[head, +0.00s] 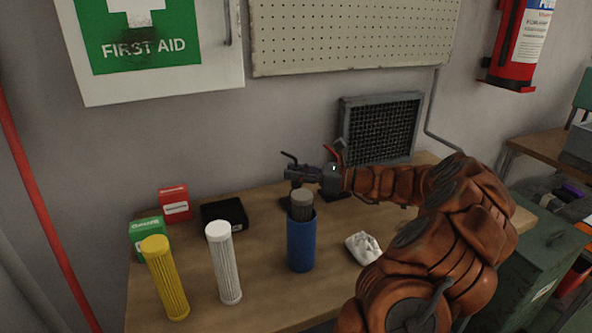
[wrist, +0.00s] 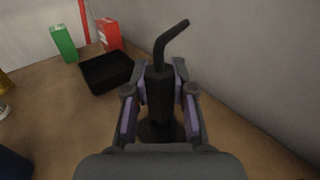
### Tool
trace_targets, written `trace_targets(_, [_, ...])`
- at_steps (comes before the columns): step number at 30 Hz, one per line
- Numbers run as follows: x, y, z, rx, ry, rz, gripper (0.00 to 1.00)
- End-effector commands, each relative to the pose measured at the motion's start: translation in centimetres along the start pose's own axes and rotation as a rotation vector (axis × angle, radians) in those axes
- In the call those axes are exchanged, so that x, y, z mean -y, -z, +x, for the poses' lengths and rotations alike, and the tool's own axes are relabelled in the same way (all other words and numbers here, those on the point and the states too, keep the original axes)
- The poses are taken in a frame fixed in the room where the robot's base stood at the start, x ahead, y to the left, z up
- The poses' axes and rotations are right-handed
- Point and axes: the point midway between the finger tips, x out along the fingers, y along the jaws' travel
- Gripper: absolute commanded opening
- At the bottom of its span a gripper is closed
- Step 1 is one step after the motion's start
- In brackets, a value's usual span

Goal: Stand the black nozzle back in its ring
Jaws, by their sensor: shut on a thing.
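The black nozzle (wrist: 160,88) stands roughly upright between the fingers of my gripper (wrist: 159,105) in the wrist view, its bent tip pointing up and right. My gripper is shut on its body. In the head view the bent tip of the nozzle (head: 290,156) shows above my gripper (head: 298,174), at the back of the table. A dark round base (wrist: 160,131) shows under the nozzle between the fingers; I cannot tell whether it is the ring or the nozzle's foot. A dark piece (head: 285,203) lies on the table below my gripper in the head view.
A blue holder (head: 301,245) with a grey cylinder stands just in front of my gripper. White (head: 224,265) and yellow (head: 166,280) cylinders, a black tray (head: 224,215) and red (head: 174,204) and green (head: 149,238) boxes stand left. A crumpled white cloth (head: 363,247) lies right. The wall is close behind.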

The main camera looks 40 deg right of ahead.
Motion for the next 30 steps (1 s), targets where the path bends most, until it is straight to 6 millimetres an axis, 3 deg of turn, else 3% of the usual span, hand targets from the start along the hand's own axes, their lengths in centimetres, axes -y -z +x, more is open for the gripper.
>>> trace_targets(30, [0.00,0.70,-0.01,0.000,0.000,-0.001,0.00])
